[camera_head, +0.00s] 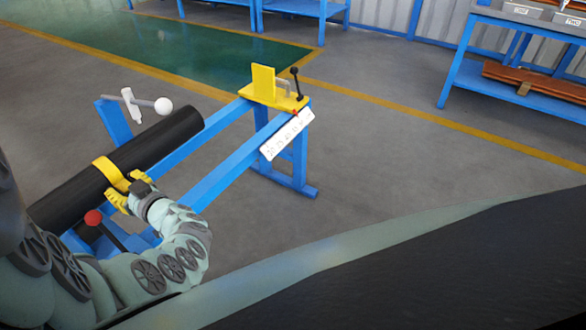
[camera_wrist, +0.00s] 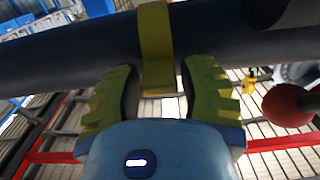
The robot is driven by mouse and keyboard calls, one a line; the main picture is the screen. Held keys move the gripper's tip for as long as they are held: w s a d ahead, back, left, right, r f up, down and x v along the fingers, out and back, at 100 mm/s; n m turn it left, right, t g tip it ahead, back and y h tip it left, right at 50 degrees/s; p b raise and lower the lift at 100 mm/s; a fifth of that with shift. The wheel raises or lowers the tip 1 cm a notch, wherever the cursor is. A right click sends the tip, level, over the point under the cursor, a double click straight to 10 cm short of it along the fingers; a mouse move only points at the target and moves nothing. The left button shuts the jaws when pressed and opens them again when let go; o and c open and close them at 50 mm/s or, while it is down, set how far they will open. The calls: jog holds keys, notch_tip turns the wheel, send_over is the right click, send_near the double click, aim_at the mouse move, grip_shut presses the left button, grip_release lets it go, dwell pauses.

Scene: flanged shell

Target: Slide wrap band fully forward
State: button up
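The yellow wrap band (camera_head: 104,166) goes around a dark cylinder (camera_head: 170,135) that lies slanted on a blue frame. In the wrist view the band (camera_wrist: 155,35) crosses the cylinder and its lower tab hangs between my fingers. My gripper (camera_head: 129,188) has yellow fingers and is at the band's near side, just beside the cylinder. In the wrist view my gripper (camera_wrist: 162,72) is open, with a finger on each side of the tab and visible gaps. The fingertips are close to the cylinder; whether they touch it is unclear.
A red ball knob (camera_head: 93,217) is close by my gripper. A white ball handle (camera_head: 162,105) stands behind the cylinder. Blue rails (camera_head: 235,155) run to a yellow end stop (camera_head: 264,85) with a black lever. A blue shelf (camera_head: 490,80) stands far right. The floor between is clear.

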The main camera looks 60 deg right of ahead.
grip_shut()
